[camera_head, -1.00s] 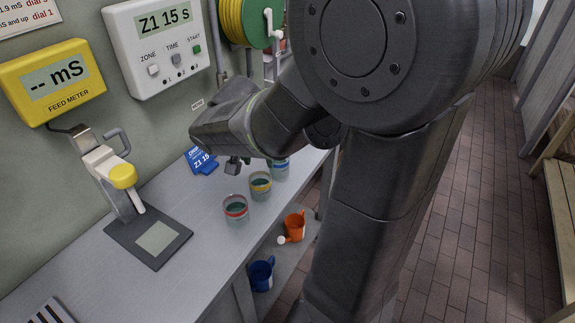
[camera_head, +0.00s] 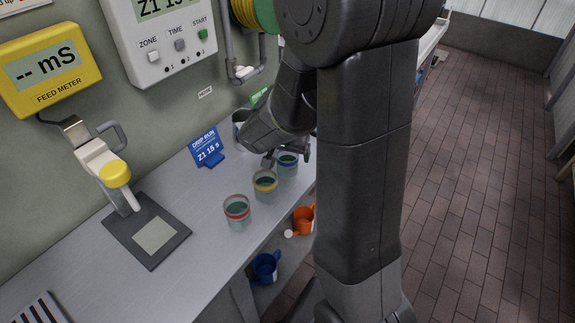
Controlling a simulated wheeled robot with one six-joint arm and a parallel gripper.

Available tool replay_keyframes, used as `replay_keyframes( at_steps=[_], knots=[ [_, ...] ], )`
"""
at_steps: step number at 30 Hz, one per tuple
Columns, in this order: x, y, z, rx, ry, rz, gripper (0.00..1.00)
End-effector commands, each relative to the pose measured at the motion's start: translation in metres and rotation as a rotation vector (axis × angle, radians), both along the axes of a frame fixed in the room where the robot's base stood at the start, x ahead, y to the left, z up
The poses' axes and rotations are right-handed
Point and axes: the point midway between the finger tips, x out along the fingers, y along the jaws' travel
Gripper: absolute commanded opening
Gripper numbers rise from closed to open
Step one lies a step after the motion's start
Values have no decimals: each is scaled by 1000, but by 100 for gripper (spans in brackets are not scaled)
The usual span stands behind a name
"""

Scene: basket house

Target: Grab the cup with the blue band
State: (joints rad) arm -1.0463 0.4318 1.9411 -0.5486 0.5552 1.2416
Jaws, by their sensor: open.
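The cup with the blue band (camera_head: 287,165) stands upright on the grey bench, the farthest of three cups in a row. The cup with the yellow band (camera_head: 265,185) and the cup with the red band (camera_head: 237,211) stand nearer. My gripper (camera_head: 286,157) is at the blue-banded cup, pointing down, its fingers apart near the rim. My wrist and arm hide part of the gripper, and I cannot tell whether the fingers touch the cup.
A blue sign (camera_head: 207,148) stands behind the cups. Orange (camera_head: 303,220) and blue (camera_head: 264,268) watering cans sit below the bench. A metal container (camera_head: 240,126) stands behind my wrist.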

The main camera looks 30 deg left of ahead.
Motion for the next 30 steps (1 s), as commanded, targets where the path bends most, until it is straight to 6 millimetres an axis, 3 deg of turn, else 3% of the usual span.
replay_keyframes(
  at_steps=[9, 20, 27, 30],
  knots=[
    [11, 8, -36, -4, 2, 0, 80],
    [14, 9, -41, 0, 2, 0, 80],
    [14, 9, -41, 0, 2, 0, 33],
    [14, 9, -41, 0, 1, 0, 29]
  ],
)
